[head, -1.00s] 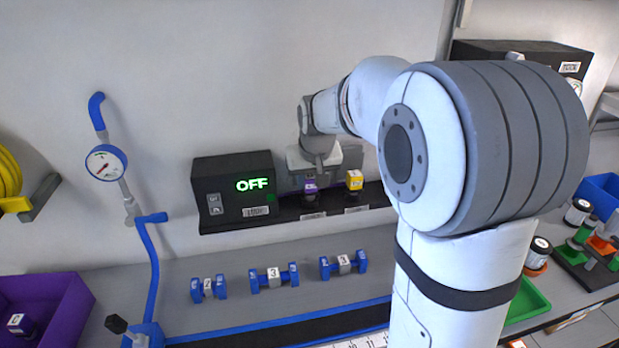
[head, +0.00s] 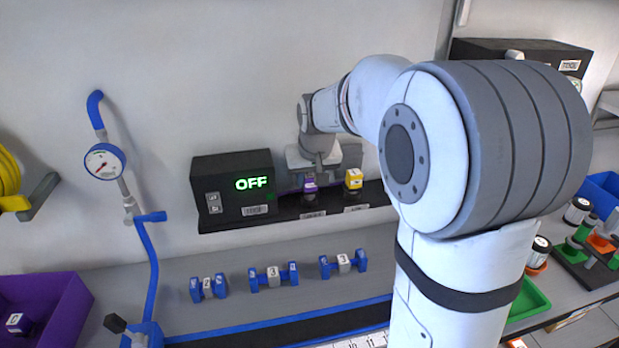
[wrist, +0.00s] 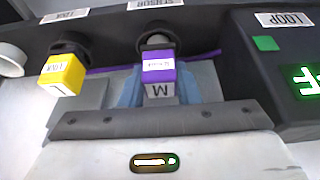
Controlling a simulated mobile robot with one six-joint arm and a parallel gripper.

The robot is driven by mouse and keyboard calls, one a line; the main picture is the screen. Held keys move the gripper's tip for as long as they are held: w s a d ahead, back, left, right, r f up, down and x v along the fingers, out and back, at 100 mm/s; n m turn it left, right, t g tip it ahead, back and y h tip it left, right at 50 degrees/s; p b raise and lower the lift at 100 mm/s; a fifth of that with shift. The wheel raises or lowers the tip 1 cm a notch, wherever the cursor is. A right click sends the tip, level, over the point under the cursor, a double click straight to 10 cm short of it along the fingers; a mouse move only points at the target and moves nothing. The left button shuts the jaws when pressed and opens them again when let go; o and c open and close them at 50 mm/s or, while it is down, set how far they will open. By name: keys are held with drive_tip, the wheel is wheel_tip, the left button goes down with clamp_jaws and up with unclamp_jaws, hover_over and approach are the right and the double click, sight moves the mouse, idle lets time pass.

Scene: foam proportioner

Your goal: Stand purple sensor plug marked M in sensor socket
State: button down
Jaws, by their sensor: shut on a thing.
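The purple sensor plug (wrist: 158,72), with an M on its pale face, is between the blue fingers of my gripper (wrist: 157,88) in the wrist view. My gripper is shut on it. The plug is upright at the black round sensor socket (wrist: 155,42), under an upside-down SENSOR label (wrist: 156,4). How deep the plug sits in the socket cannot be told. In the head view the purple plug (head: 310,186) shows below my gripper (head: 312,172), above the dark shelf.
A yellow plug (wrist: 62,75) stands at the neighbouring socket, close to my gripper. A black box (head: 232,187) with a green OFF display is just left of it in the head view. Several blue pieces (head: 272,278) lie on the bench below. A purple bin (head: 70,318) is at the left.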

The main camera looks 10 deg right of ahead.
drive_tip(key=shift+f+b, duration=0.4)
drive_tip(key=shift+f, duration=0.1)
idle(0.3)
drive_tip(key=c, duration=1.4)
unclamp_jaws()
drive_tip(key=shift+o, duration=0.2)
drive_tip(key=p+v, duration=0.6)
drive_tip(key=v, duration=0.5)
drive_tip(key=shift+s, duration=0.2)
drive_tip(key=s+f, duration=0.3)
drive_tip(key=s, duration=0.8)
drive_tip(key=s+f+g, duration=0.1)
drive_tip(key=s+f, duration=0.2)
drive_tip(key=s, duration=0.8)
drive_tip(key=shift+s, duration=0.3)
